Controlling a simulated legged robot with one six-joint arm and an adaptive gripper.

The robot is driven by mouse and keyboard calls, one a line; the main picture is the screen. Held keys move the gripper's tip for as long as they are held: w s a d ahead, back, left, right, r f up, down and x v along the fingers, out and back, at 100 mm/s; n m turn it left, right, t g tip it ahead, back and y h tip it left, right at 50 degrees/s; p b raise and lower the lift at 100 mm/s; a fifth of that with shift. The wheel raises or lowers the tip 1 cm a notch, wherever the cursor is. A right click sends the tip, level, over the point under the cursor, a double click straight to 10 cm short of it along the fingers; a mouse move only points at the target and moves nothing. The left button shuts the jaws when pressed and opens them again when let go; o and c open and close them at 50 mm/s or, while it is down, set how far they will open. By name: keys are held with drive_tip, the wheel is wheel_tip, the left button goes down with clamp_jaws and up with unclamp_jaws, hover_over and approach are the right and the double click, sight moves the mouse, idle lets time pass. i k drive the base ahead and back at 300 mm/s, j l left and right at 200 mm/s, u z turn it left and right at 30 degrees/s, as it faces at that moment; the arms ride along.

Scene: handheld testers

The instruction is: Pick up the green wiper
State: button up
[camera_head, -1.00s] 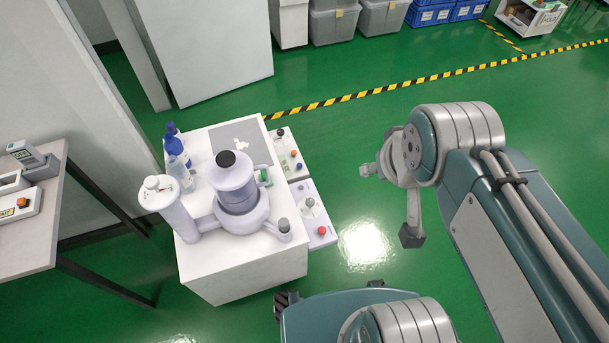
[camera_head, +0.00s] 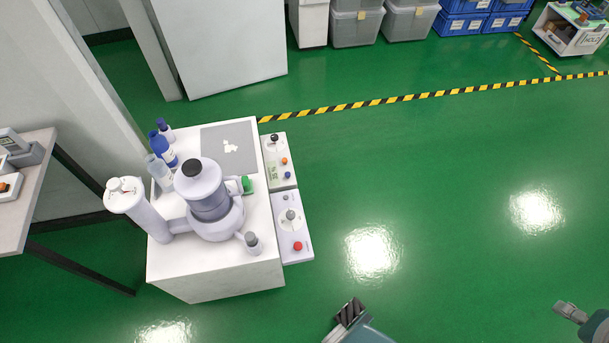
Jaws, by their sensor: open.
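A small green piece that looks like the green wiper (camera_head: 247,185) is on the white cabinet (camera_head: 215,280), just right of the large lilac-grey device (camera_head: 209,195). The device hides part of it, so its full shape cannot be told. Only a grey end piece of my gripper (camera_head: 570,312) shows at the lower right edge, beside a teal part of my arm. My gripper is open, far to the right of the cabinet, and touches nothing visible.
Bottles (camera_head: 161,150) and a grey mat (camera_head: 229,148) are on the cabinet top. Two control boxes (camera_head: 290,228) line its right side. A table (camera_head: 30,180) stands at the left. Green floor is clear to the right, up to the striped tape (camera_head: 400,98).

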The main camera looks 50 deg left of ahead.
sight(246, 184)
drive_tip(key=i+l+z, duration=0.15)
drive_tip(key=z, duration=0.2)
drive_tip(key=i+l+z, duration=0.3)
drive_tip(key=i+u, duration=0.35)
drive_tip(key=u, duration=0.15)
drive_tip(key=i+j+u, duration=0.15)
drive_tip(key=u, duration=0.25)
drive_tip(key=i+j+u, duration=0.1)
drive_tip(key=i+u, duration=0.4)
drive_tip(key=u, duration=0.25)
drive_tip(key=i+u, duration=0.2)
drive_tip(key=u, duration=0.2)
drive_tip(key=i+j+u, duration=0.1)
drive_tip(key=i+u, duration=0.65)
drive_tip(key=u, duration=0.25)
drive_tip(key=i+l+u, duration=0.3)
drive_tip(key=u, duration=0.2)
drive_tip(key=i+u, duration=0.25)
drive_tip(key=u, duration=0.15)
drive_tip(key=i+u, duration=0.25)
drive_tip(key=u, duration=0.15)
drive_tip(key=i+u, duration=0.4)
drive_tip(key=i+l+u, duration=0.1)
drive_tip(key=u, duration=0.3)
drive_tip(key=l, duration=0.1)
